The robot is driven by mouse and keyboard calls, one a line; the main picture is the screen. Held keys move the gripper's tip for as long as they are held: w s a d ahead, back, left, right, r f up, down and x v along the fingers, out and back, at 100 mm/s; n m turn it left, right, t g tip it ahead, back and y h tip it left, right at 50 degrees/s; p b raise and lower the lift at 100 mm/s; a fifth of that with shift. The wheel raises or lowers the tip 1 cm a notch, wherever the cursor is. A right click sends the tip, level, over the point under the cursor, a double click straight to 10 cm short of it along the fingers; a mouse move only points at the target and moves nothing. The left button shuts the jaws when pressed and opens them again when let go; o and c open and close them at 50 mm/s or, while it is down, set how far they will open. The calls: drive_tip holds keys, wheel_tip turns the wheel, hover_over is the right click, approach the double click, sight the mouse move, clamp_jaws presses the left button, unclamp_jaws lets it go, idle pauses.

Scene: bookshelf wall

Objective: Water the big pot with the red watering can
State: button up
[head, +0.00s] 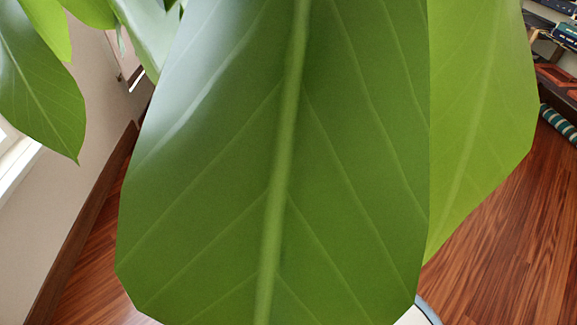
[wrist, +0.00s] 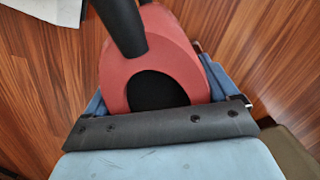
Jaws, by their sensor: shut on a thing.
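The red watering can (wrist: 185,60) shows in the wrist view, with a black opening and a black tube-like part rising to the top edge. My gripper (wrist: 158,92) is shut on the can, its blue fingers showing on both sides of the red body. In the head view large green leaves (head: 350,150) fill most of the picture, very close to the camera. They hide my arm, my gripper and the can there. I see no pot that I can make out in either view.
Wooden floor (head: 510,240) shows at the right and looks clear. A wall with a brown baseboard (head: 85,225) runs along the left. Shelves with books (head: 565,32) and a striped teal roll (head: 558,125) are at the right edge. A pale flat thing (wrist: 45,10) lies at the wrist view's upper left.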

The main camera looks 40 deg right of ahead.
sight(269, 202)
drive_tip(key=shift+s+a+r, duration=0.55)
drive_tip(key=shift+s+a, duration=0.1)
drive_tip(key=shift+a, duration=0.15)
drive_tip(key=shift+s+a+r, duration=0.55)
drive_tip(key=shift+s+a, duration=0.15)
drive_tip(key=shift+a, duration=0.1)
drive_tip(key=shift+s+a+r, duration=0.55)
drive_tip(key=shift+s+a, duration=0.1)
drive_tip(key=shift+a, duration=0.15)
